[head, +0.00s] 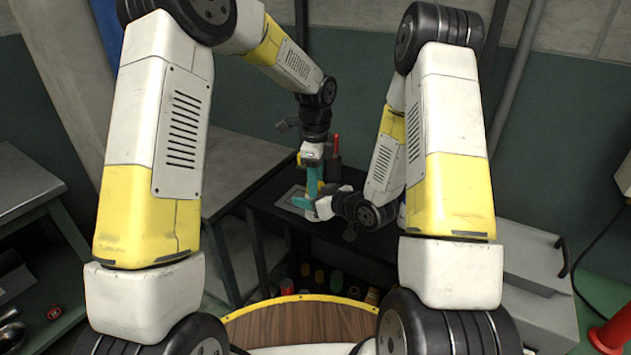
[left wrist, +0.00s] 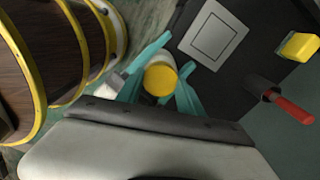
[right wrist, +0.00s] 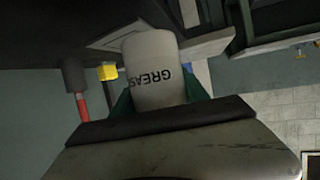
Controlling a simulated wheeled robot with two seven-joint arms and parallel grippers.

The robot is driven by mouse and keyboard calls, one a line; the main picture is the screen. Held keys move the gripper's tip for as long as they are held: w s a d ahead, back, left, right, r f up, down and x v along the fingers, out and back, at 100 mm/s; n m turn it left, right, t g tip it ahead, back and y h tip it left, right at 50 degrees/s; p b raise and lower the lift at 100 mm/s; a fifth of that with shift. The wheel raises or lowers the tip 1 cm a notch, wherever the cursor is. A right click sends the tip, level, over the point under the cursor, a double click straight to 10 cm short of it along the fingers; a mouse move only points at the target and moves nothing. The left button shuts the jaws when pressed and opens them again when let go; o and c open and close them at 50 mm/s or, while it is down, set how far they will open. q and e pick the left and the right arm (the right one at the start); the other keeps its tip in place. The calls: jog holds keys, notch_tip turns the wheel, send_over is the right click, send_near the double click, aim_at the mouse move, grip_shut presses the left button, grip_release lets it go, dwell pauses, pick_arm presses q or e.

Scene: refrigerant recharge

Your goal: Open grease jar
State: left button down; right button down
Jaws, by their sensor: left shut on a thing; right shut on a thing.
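The grease jar is a white cylinder, seen large in the right wrist view (right wrist: 152,68) with upside-down GREASE lettering. Its yellow lid (left wrist: 160,82) faces the camera in the left wrist view. My left gripper (left wrist: 158,80) has its teal fingers on either side of the lid end. My right gripper (right wrist: 158,95) is shut around the jar body from the side, its fingers partly hidden behind the jar. In the head view my left gripper (head: 312,188) and right gripper (head: 322,208) meet over the dark bench, and their teal fingers cover most of the jar. I cannot see a gap between lid and body.
A light square plate (left wrist: 213,35) lies on the dark bench top. A red-handled tool (left wrist: 290,108) and a yellow block (left wrist: 299,46) are close by. Several coloured containers sit below the bench.

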pick_arm(q)
jog(key=c, duration=0.7)
grip_release()
jog(key=shift+c, duration=0.2)
jog(key=shift+r, duration=2.3)
jog(key=shift+c, duration=1.4)
jog(key=shift+r+n, duration=0.5)
jog(key=shift+r, duration=1.05)
jog(key=shift+f, duration=3.85)
